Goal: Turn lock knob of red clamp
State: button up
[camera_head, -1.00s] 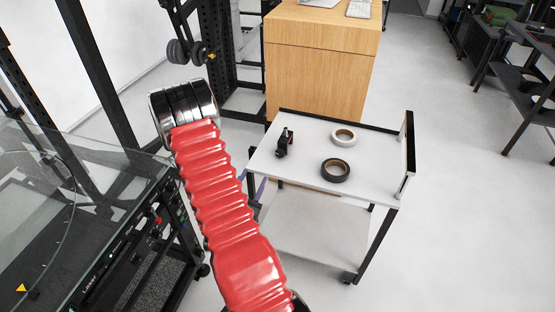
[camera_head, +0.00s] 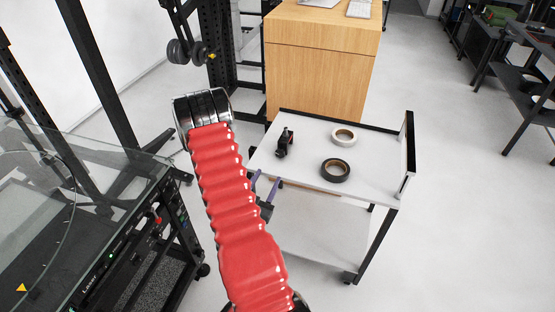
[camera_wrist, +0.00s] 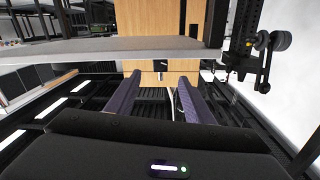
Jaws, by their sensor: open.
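A small black clamp with a little red on it (camera_head: 285,143) stands on the left part of the white cart top. Its lock knob is too small to make out. My gripper (camera_head: 264,187) shows partly beside the cart's left edge, below and in front of the clamp, apart from it. Its two purple fingers are spread with nothing between them; they also show in the wrist view (camera_wrist: 160,97). I cannot make out the clamp in the wrist view.
The white cart (camera_head: 285,180) also bears a white tape roll (camera_head: 344,136) and a black tape roll (camera_head: 335,170). A wooden cabinet (camera_head: 320,65) stands behind it. A glass-topped bench (camera_head: 90,190) is at the left.

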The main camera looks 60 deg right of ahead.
aim_at(279, 155)
jog(key=d, duration=0.3)
jog(key=w+d, duration=0.1)
jog(key=d, duration=0.7)
jog(key=shift+w+d, duration=0.15)
jog(key=shift+c, duration=0.2)
jog(key=c, duration=1)
jog(key=shift+n, duration=0.3)
jog(key=shift+n, duration=1)
jog(key=o, duration=1)
jog(key=shift+o, duration=0.2)
